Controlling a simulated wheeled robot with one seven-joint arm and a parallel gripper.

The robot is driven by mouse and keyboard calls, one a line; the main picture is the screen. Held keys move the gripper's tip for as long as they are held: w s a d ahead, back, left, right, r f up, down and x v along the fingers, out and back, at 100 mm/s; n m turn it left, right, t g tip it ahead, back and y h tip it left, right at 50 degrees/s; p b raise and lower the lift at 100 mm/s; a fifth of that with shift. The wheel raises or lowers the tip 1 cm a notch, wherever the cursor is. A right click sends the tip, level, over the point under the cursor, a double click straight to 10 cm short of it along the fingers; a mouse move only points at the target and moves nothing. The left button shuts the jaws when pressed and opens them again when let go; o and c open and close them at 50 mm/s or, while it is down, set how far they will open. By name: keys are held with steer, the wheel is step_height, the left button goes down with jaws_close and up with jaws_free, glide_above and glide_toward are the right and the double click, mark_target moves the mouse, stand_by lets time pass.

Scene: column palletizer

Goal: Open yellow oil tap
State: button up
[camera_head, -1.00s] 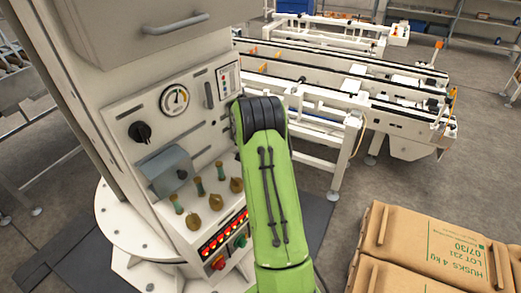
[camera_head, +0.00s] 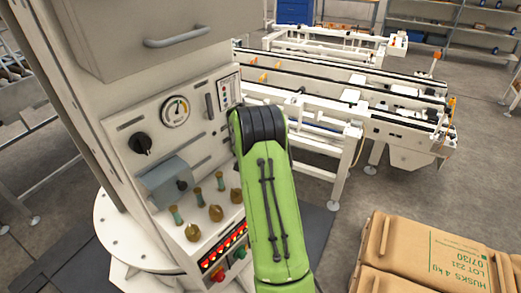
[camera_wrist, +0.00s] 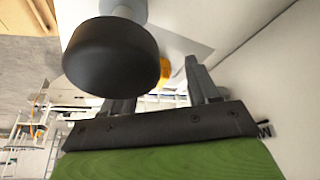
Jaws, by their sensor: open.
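A yellow part (camera_wrist: 164,72), perhaps the yellow oil tap, shows in the wrist view, partly hidden behind a large round black knob (camera_wrist: 110,57). My gripper (camera_wrist: 160,88) is open, with its fingers either side of the line to the yellow part. Nothing is seen held between them. I cannot tell how far the yellow part is from the fingertips. In the head view my green arm hides the gripper, and no clearly yellow tap shows on the panel (camera_head: 200,150).
The panel carries a gauge (camera_head: 175,111), a black rotary knob (camera_head: 140,137), a grey box (camera_head: 166,181) and several brass-coloured fittings (camera_head: 215,213). A conveyor (camera_head: 330,85) stands behind. Cardboard-coloured sacks (camera_head: 435,255) lie at lower right.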

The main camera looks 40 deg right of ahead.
steer(key=v, duration=0.9)
steer(key=s+v, duration=0.1)
steer(key=v, duration=0.4)
steer(key=shift+r+p, duration=0.1)
steer(key=shift+p, duration=0.2)
steer(key=s+a+r+n+t+y, duration=0.15)
steer(key=a+r, duration=0.25)
steer(key=a, duration=0.4)
steer(key=s+a+r+n+t+h, duration=0.1)
steer(key=s+a+r+n, duration=0.2)
steer(key=a, duration=0.6)
steer(key=s+a+n+t+y, duration=0.1)
steer(key=s+a+n+y, duration=0.2)
steer(key=s+a, duration=0.9)
steer(key=s+n, duration=0.2)
steer(key=n, duration=0.1)
steer(key=shift+s+f, duration=0.35)
steer(key=shift+f, duration=0.05)
